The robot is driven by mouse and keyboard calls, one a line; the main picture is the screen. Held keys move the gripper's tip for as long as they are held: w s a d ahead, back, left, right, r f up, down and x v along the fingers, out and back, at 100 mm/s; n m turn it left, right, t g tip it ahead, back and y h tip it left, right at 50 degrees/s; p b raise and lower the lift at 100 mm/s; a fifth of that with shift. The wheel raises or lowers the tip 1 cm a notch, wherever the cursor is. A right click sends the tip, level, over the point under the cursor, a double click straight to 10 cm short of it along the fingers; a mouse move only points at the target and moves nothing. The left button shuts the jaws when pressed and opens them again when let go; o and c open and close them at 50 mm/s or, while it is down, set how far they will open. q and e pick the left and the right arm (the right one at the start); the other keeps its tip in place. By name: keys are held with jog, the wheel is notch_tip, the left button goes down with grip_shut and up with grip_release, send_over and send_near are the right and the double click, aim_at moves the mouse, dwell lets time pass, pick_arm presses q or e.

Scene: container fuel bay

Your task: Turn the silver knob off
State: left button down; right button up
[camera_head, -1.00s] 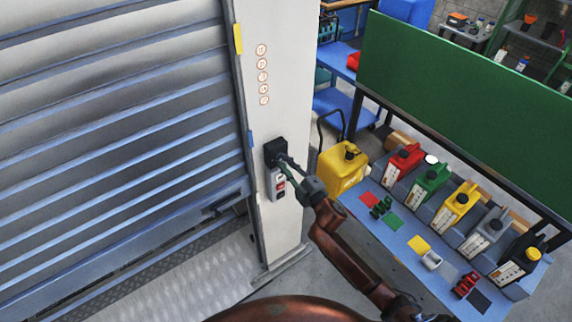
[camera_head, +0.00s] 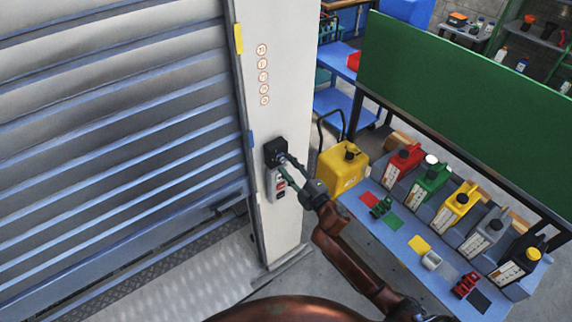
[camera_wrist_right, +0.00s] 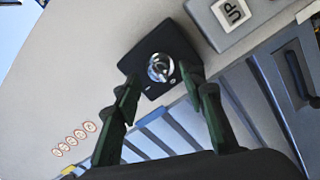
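The silver knob (camera_wrist_right: 160,68) sits on a black switch box (camera_wrist_right: 150,45) on the white pillar. In the head view the black box (camera_head: 272,148) is above a grey button panel (camera_head: 276,184); the knob there is mostly too small to make out. My right gripper (camera_head: 284,168) is just in front of the box. In the right wrist view the green fingers of my right gripper (camera_wrist_right: 160,88) are spread apart, one on each side below the knob, with a visible gap and nothing held. My left gripper is not in view.
A ribbed roller shutter (camera_head: 120,150) fills the left. A yellow can (camera_head: 342,168) and a blue bench (camera_head: 400,245) with several coloured canisters stand right of the pillar.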

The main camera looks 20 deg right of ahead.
jog(key=v, duration=1)
jog(key=shift+s, duration=0.35)
jog(key=s+d+f+m+g+h+b, duration=0.1)
jog(key=d+f+m+g+h, duration=0.15)
jog(key=f, duration=0.95)
jog(key=s+d+f+m+g+h+b, duration=0.15)
jog(key=d+f, duration=0.25)
jog(key=f, duration=0.7)
jog(key=s+d+f+m+g+h+b, duration=0.1)
jog(key=s+d+f+m, duration=0.2)
jog(key=f, duration=0.9)
jog(key=s+d+f+m+g+b, duration=0.15)
jog(key=s+f, duration=0.25)
jog(key=f, duration=0.4)
jog(key=s+d+f+m+g, duration=0.15)
jog(key=s+f, duration=0.25)
jog(key=f, duration=0.4)
jog(key=s+f+m+g+b, duration=0.1)
jog(key=s+f+g, duration=0.1)
jog(key=s+f, duration=0.7)
jog(key=s+a+f+m+g+b, duration=0.1)
jog(key=s+f+m+g+b, duration=0.1)
jog(key=s+f, duration=0.7)
jog(key=s+a+f+m+g+h+b, duration=0.1)
jog(key=s+f+g, duration=0.3)
jog(key=s, duration=1.8)
notch_tip(320, 180, down, 5)
jog(key=shift+f+m, duration=0.1)
jog(key=shift+m, duration=0.6)
